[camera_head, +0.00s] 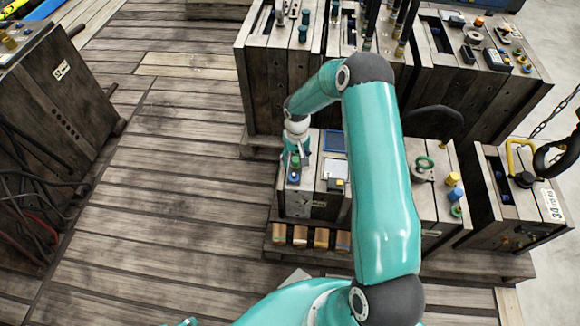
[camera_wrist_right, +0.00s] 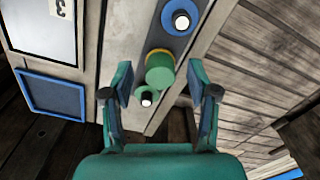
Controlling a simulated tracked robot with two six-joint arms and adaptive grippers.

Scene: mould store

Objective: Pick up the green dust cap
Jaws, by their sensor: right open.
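The green dust cap (camera_wrist_right: 160,76) shows in the right wrist view as a short green cylinder with a yellow-orange edge, on a dark strip of a mould block. It lies between the two spread fingers of my right gripper (camera_wrist_right: 161,84), with a visible gap on each side. In the head view my right gripper (camera_head: 296,165) points down over the front left part of the block (camera_head: 309,203). The green cap shows small between its fingers there. I cannot tell how far down the fingers reach.
A blue ring with a white-ended fitting (camera_wrist_right: 180,19) sits close by the cap, and another white-ended fitting (camera_wrist_right: 147,98) is on its other side. Taller mould blocks (camera_head: 270,90) stand behind. Bare plank floor (camera_head: 170,170) lies to the left.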

